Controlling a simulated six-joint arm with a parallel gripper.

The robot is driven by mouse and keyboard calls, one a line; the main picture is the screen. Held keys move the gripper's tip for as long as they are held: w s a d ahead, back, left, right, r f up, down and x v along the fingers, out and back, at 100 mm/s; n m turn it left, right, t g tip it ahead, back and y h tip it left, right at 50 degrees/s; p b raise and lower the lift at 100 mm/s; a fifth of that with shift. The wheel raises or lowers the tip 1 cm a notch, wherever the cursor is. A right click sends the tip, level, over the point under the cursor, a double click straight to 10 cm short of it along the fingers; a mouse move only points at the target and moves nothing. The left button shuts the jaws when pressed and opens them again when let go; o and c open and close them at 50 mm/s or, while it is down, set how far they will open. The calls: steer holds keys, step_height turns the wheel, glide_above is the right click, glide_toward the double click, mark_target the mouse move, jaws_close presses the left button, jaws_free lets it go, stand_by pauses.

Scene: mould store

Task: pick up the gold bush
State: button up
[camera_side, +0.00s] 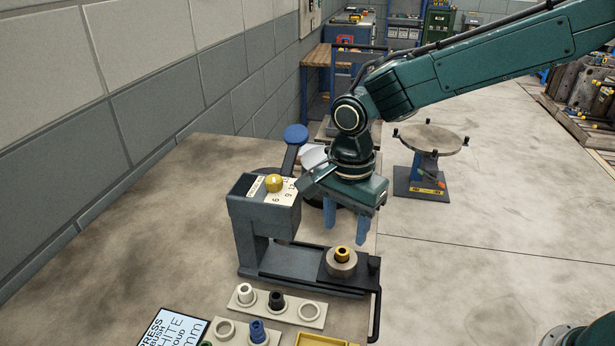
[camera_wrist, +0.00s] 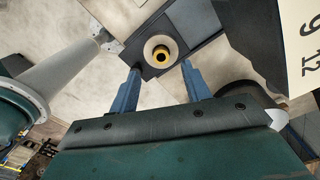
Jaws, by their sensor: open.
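The gold bush (camera_side: 342,254) stands upright in a pale round ring (camera_side: 342,267) on the dark plate of a small press. In the wrist view the gold bush (camera_wrist: 161,54) shows from above as a yellow ring with a dark hole, inside the pale ring (camera_wrist: 150,46). My gripper (camera_side: 360,240) points down with its blue fingers apart, above the plate and close to the bush. In the wrist view my gripper (camera_wrist: 160,72) has a finger on either side of the bush's line, with nothing between them that I can see held.
The grey press head (camera_side: 264,208) with a yellow knob (camera_side: 273,183) stands left of my gripper. A black handle (camera_side: 377,305) is at the plate's right end. In front, a pale holder (camera_side: 295,313) carries white and black bushes; another (camera_side: 240,335) carries a blue one. A screen (camera_side: 172,328) lies at lower left.

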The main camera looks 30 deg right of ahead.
mark_target(342, 251)
steer(key=shift+f, duration=0.25)
steer(key=shift+f, duration=0.1)
steer(key=shift+w+f, duration=0.1)
steer(key=shift+f, duration=2.4)
steer(key=shift+c, duration=0.2)
jaws_close()
